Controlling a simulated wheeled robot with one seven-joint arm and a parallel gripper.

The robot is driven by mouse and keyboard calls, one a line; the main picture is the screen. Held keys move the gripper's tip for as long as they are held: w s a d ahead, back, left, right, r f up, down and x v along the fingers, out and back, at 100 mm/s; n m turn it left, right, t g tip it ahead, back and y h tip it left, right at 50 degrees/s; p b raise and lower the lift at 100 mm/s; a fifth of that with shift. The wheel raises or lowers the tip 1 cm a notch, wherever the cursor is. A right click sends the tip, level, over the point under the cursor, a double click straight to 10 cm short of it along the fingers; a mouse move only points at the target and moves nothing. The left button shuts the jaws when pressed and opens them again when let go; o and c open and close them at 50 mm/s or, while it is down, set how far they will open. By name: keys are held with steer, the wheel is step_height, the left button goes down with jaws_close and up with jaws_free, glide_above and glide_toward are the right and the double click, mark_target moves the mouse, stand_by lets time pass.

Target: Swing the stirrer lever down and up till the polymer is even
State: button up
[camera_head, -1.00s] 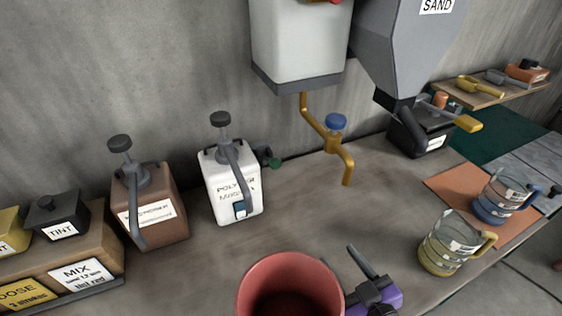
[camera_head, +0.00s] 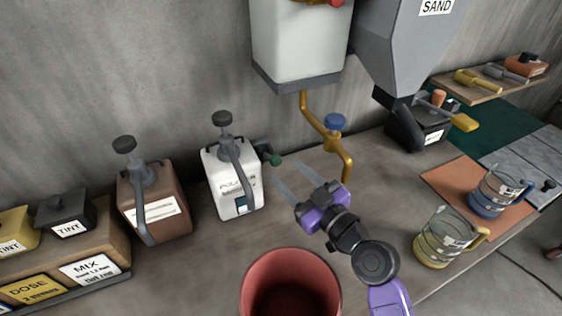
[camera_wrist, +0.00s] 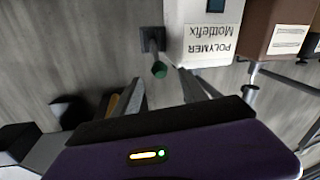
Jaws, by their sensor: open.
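The white polymer container (camera_head: 228,190) stands on the bench against the wall, with a dark pump top and a grey spout. The stirrer lever (camera_head: 275,160) is a short dark arm with a green knob, on the container's right side. In the wrist view the green knob (camera_wrist: 159,69) appears just beyond and between my fingertips. My gripper (camera_head: 286,169) is open and empty, its two grey fingers pointing at the knob from the front right. Contact with the lever is not visible. The wrist view also shows the polymer label (camera_wrist: 209,42) upside down. The polymer inside is hidden.
A brown pump container (camera_head: 155,205) stands left of the polymer. A red bucket (camera_head: 291,258) is in front. A brass tap pipe (camera_head: 322,130) hangs close behind my gripper. Two measuring jugs (camera_head: 447,238) (camera_head: 494,193) stand at the right.

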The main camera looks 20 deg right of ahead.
mark_target(280, 164)
steer(key=shift+w+a+p, duration=0.2)
steer(key=shift+w+p, duration=0.1)
steer(key=shift+w, duration=0.7)
steer(key=shift+w+a+p, duration=0.2)
steer(key=shift+w+p, duration=0.05)
steer(key=shift+w, duration=0.75)
jaws_close()
